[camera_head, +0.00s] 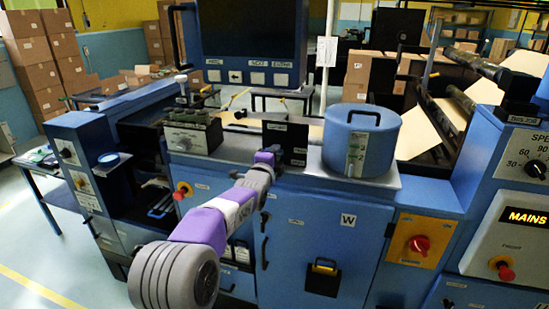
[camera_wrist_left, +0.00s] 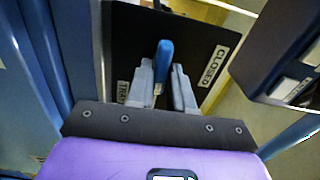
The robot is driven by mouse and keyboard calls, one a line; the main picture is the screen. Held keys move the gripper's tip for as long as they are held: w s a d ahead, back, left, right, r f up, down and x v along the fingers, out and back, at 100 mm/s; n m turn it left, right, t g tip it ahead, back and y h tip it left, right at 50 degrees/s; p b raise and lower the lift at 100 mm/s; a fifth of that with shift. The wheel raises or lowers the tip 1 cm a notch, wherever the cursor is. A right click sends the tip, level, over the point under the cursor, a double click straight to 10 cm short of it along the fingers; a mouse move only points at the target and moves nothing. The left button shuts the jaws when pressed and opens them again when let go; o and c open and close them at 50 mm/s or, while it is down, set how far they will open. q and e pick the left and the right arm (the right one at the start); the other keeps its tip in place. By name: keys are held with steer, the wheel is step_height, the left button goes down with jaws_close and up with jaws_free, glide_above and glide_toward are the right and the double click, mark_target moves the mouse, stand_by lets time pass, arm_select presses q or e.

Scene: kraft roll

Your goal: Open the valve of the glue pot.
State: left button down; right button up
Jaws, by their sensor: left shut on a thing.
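A blue round pot (camera_head: 378,150) with a handle on its lid stands on the grey machine top, right of centre in the head view; I take it as the glue pot. My left gripper (camera_head: 272,152) reaches a black plate (camera_head: 293,132) left of the pot. In the left wrist view the gripper (camera_wrist_left: 161,82) is shut on a blue lever (camera_wrist_left: 163,58) in front of the black plate (camera_wrist_left: 126,42). A label reading "CLOSED" (camera_wrist_left: 214,67) is right of the lever; another label, partly hidden, is at lower left. My right gripper is not in view.
A screen panel with buttons (camera_head: 250,77) hangs above the plate. A small box with knobs (camera_head: 186,138) stands left of it. Below are blue cabinet doors (camera_head: 315,230) and a red rotary switch (camera_head: 419,244). Rollers (camera_head: 458,105) lie at right.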

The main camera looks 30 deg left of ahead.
arm_select(q)
steer(key=shift+m, duration=0.3)
steer(key=c, duration=1.1)
jaws_free()
steer(key=v, duration=0.7)
steer(key=shift+s, duration=0.3)
